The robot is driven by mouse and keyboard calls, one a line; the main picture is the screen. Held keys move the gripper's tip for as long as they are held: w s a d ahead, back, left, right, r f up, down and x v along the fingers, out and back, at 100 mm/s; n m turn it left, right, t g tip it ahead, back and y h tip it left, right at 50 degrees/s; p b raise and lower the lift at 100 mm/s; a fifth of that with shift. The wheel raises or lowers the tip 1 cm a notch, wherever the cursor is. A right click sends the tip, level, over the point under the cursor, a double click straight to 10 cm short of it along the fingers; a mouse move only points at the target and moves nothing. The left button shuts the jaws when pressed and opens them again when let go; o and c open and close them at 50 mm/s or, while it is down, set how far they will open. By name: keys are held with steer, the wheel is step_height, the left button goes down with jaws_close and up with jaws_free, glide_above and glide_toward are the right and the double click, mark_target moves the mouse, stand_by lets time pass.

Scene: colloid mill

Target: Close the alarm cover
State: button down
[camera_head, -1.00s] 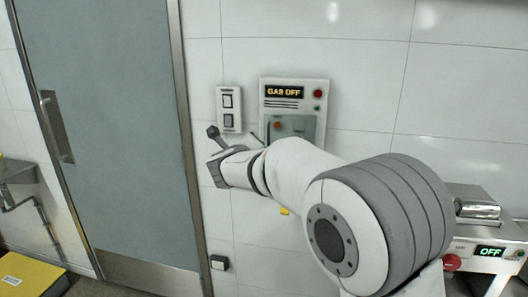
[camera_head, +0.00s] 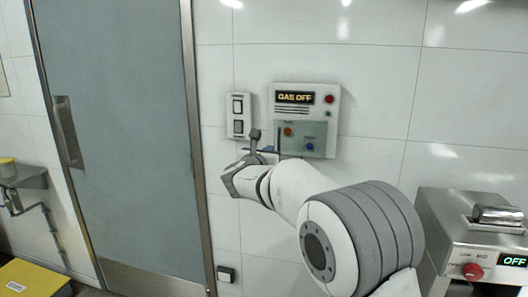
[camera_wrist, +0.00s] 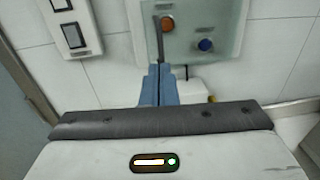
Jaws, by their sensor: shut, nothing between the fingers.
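The alarm panel (camera_head: 331,117) is a pale wall box with a lit "GAS OFF" display. Its cover (camera_head: 316,132) is a translucent greenish plate in front of an orange button and a blue button. It also shows in the wrist view (camera_wrist: 222,22), with a dark upright strip near its left side. I cannot tell whether the cover lies fully flat. My gripper (camera_wrist: 160,68) is shut and empty, its blue-grey fingertips just below that strip. Whether they touch it is unclear. In the head view my gripper is at the panel's lower left, its fingertips partly hidden.
A double switch plate (camera_head: 238,116) is on the wall just left of the panel. A grey door (camera_head: 115,140) with a metal frame stands further left. A machine (camera_head: 470,235) with a red knob and an "OFF" display is at the right. A yellow box (camera_head: 30,277) is at lower left.

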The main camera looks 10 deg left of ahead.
steer(key=w, duration=0.2)
steer(key=w+p, duration=0.1)
steer(key=w, duration=0.1)
steer(key=w+p, duration=0.1)
steer(key=w, duration=0.2)
steer(key=shift+d, duration=0.35)
